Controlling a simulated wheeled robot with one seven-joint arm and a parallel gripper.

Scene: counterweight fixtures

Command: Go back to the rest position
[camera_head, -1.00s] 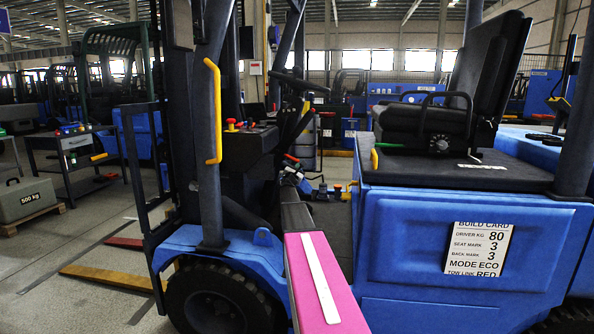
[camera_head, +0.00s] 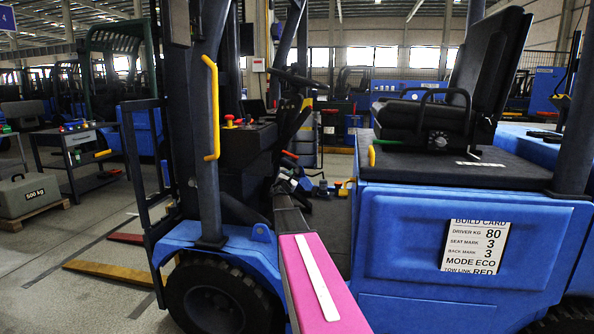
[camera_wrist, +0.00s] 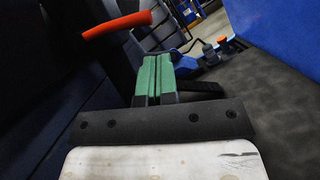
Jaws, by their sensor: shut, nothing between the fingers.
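My gripper shows in the wrist view (camera_wrist: 154,62) with its two green finger pads pressed together and nothing between them. It is inside the forklift's driver space, above the dark floor. An orange-red lever (camera_wrist: 117,25) is just left of and above the fingertips in that view; I cannot tell the exact gap. In the head view my pink and dark arm reaches forward into the cab opening between the front mast and the seat (camera_head: 432,125). The gripper is small and hard to make out there.
The blue forklift body with its build card (camera_head: 475,246) stands right of my arm. A yellow grab handle (camera_head: 211,107) on a dark post and a front wheel (camera_head: 218,298) are left. Small floor knobs (camera_head: 322,188) lie beyond the arm. A 500 kg weight (camera_head: 27,195) sits far left.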

